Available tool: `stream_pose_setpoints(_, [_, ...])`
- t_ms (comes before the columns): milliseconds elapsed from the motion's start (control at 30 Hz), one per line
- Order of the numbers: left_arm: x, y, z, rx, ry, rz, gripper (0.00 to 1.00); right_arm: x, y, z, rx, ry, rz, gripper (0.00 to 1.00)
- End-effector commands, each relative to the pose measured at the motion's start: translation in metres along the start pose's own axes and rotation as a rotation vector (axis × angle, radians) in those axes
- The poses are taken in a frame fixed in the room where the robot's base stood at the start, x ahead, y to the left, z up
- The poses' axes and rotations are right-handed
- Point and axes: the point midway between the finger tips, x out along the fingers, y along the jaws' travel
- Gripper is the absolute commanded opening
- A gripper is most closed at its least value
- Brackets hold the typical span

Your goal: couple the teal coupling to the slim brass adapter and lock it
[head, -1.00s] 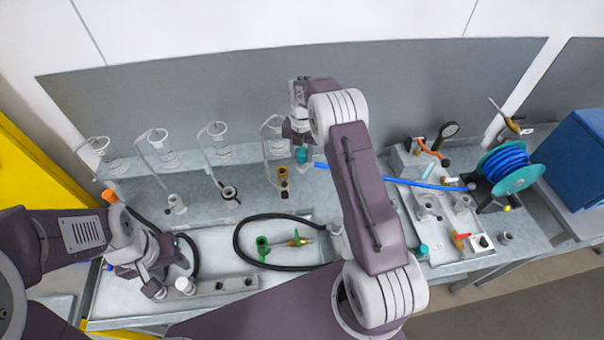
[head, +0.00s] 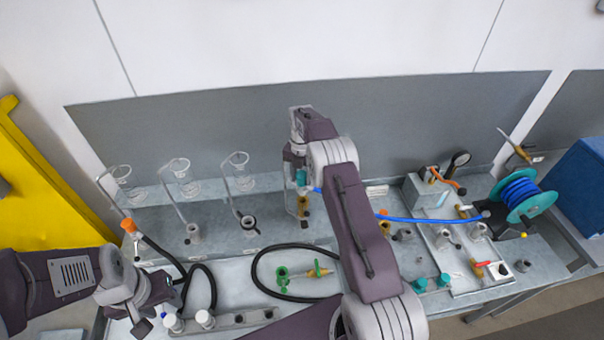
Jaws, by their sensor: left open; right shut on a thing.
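The teal coupling (head: 302,177) is at the end of the blue hose. My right gripper (head: 299,163) is shut on it and holds it upright over the back part of the bench. A slim brass adapter (head: 303,203) stands just below the coupling, nearly in line with it. I cannot tell whether the two touch. My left gripper (head: 148,312) is open and empty at the front left, well away from both.
The blue hose (head: 430,219) runs right to a teal reel (head: 522,196). Glass funnels (head: 182,180) on stands line the back left. A black hose (head: 257,277) loops around green and brass fittings (head: 300,274). Another brass fitting (head: 385,228) stands right of my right arm.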

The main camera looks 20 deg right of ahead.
Motion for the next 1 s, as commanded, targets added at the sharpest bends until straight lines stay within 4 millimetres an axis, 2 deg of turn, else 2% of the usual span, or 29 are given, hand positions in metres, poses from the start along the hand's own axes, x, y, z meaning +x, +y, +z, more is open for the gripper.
stream_pose_setpoints(33, [0.01,0.0,0.001,0.0,0.0,0.0,0.44,0.011,0.0,0.0,0.0,-0.001,0.0,0.0])
stream_pose_setpoints(167, [0.016,0.0,0.002,0.0,-0.001,0.0,0.44,0.02,0.0,0.0,0.0,-0.001,0.0,0.0])
stream_pose_setpoints(1000, [0.017,0.0,0.002,0.0,0.0,0.0,0.44,0.023,0.005,-0.004,0.001,-0.002,0.001,0.0])
